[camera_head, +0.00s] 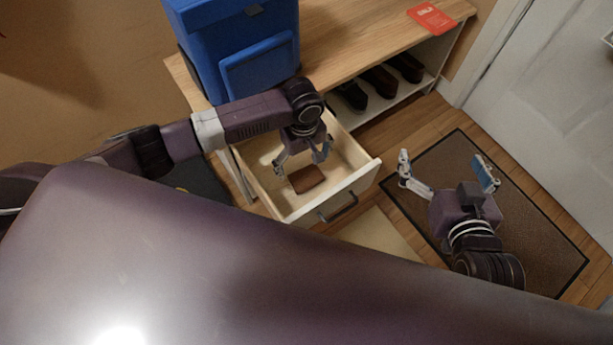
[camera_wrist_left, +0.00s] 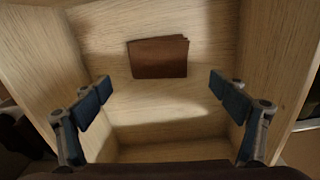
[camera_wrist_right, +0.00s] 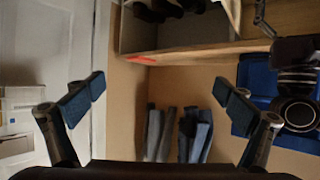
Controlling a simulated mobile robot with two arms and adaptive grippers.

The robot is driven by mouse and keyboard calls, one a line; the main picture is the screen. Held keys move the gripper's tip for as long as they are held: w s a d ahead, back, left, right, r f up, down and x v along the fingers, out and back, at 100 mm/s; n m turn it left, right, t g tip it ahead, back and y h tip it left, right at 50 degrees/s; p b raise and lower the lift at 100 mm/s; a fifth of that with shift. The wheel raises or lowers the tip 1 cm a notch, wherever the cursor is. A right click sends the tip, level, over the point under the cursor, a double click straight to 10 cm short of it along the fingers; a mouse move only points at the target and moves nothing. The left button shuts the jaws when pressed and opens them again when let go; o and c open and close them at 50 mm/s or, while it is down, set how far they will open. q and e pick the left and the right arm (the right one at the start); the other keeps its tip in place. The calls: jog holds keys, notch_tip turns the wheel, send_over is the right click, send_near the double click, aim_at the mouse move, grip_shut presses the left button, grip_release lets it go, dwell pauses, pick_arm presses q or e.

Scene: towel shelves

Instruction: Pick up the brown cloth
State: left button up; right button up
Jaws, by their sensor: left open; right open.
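The brown cloth (camera_head: 307,179) is a small folded rectangle lying flat on the floor of an open wooden drawer (camera_head: 366,176). In the left wrist view the cloth (camera_wrist_left: 159,58) lies beyond the fingertips, in the upper middle. My left gripper (camera_head: 303,166) is open and empty, pointing down into the drawer above the cloth; its fingers (camera_wrist_left: 161,98) are wide apart in the wrist view. My right gripper (camera_head: 445,173) is open and empty, out to the right above the dark mat, and its spread fingers show in the right wrist view (camera_wrist_right: 158,92).
The drawer walls stand close around my left gripper. A blue box (camera_head: 240,50) and a red item (camera_head: 432,18) sit on the wooden bench top (camera_head: 345,45). Dark shoes (camera_head: 380,82) stand on the shelf below. A dark mat (camera_head: 540,215) lies on the floor at right, by a white door (camera_head: 555,80).

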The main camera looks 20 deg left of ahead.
aim_at(304, 173)
pick_arm(q)
notch_tip(304, 173, down, 2)
jog(key=shift+f+b, duration=0.25)
jog(key=shift+b, duration=0.6)
notch_tip(304, 173, down, 2)
jog(key=shift+d+f+b, duration=0.1)
jog(key=shift+f+b, duration=0.1)
jog(key=shift+b, duration=0.45)
jog(key=shift+f, duration=0.1)
jog(key=c, duration=0.8)
pick_arm(e)
notch_tip(304, 173, up, 16)
jog(key=w+a+t+y, duration=0.2)
jog(key=t, duration=0.6)
jog(key=shift+a+r, duration=0.2)
jog(key=shift+a, duration=0.05)
